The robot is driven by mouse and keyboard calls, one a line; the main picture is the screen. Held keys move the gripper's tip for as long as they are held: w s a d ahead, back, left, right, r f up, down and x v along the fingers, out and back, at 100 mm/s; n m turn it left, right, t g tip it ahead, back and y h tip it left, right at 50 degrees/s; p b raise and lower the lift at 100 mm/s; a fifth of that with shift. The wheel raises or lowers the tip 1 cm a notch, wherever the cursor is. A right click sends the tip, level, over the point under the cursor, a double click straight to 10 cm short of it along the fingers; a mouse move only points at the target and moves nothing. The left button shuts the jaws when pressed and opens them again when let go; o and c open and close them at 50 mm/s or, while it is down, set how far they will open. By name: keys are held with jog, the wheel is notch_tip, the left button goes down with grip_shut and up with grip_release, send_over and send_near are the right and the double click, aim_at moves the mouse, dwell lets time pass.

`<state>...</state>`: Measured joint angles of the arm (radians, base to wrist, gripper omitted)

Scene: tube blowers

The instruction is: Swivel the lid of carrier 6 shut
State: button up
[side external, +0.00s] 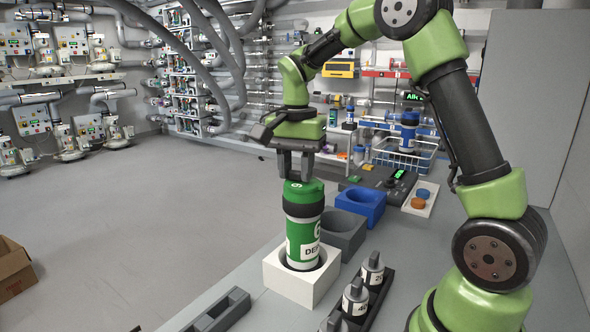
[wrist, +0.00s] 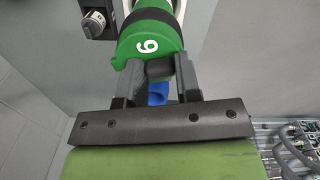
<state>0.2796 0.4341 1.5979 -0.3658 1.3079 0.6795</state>
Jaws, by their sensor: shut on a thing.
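Carrier 6 (side external: 303,238) is a green and white cylinder with a dark band, standing upright in a white square holder (side external: 294,285). Its green lid (side external: 305,189) is marked 6 and sits at the top; the lid also shows in the wrist view (wrist: 146,45). My gripper (side external: 296,176) points down from above and is shut on a dark grey tab (wrist: 158,69) at the lid's edge, between the two fingers. I cannot tell from these views whether the lid fully covers the opening.
A grey holder (side external: 343,243) and a blue holder (side external: 372,215) stand empty behind the white one. A dark rack (side external: 376,297) with several small grey-capped cylinders is at the front right. A dark grey empty tray (side external: 219,314) lies at the front left. A wire basket (side external: 408,162) holds a blue carrier.

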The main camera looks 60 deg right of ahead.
jog(key=shift+d+m, duration=0.45)
jog(key=shift+m, duration=0.55)
jog(key=o, duration=0.9)
notch_tip(320, 180, up, 10)
dwell(0.3)
